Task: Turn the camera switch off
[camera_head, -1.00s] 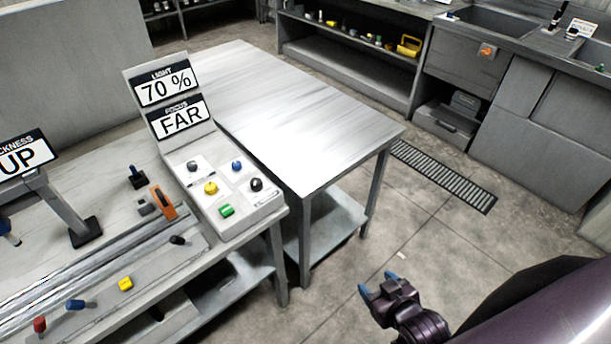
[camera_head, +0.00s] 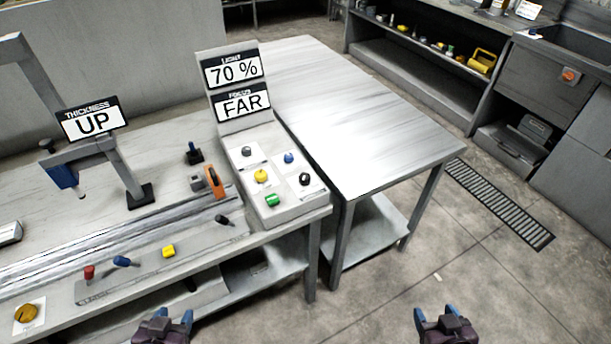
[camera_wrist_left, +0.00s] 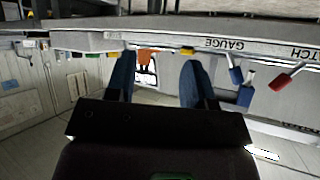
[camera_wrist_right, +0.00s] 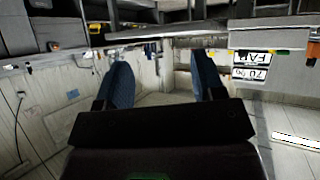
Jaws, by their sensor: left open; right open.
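No control in the head view has a readable camera label, so I cannot tell which is the camera switch. A sloped control box (camera_head: 295,212) carries a yellow knob (camera_head: 261,176), a green button (camera_head: 272,200), a blue knob (camera_head: 289,158) and two dark knobs. The bench's front strip has a red lever (camera_head: 89,272), a blue lever (camera_head: 122,261), a yellow switch (camera_head: 168,251) and a black lever (camera_head: 222,220). My left gripper (camera_head: 171,318) is open and empty, in front of the bench. My right gripper (camera_head: 435,315) is open and empty over the floor, right of the bench.
Signs read "LIGHT 70 %" (camera_head: 233,70), "FOCUS FAR" (camera_head: 242,103) and "THICKNESS UP" (camera_head: 93,121). An orange clamp-like part (camera_head: 214,181) stands by the rails. A bare metal table (camera_head: 350,110) adjoins the bench. Floor (camera_head: 470,270) on the right is clear.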

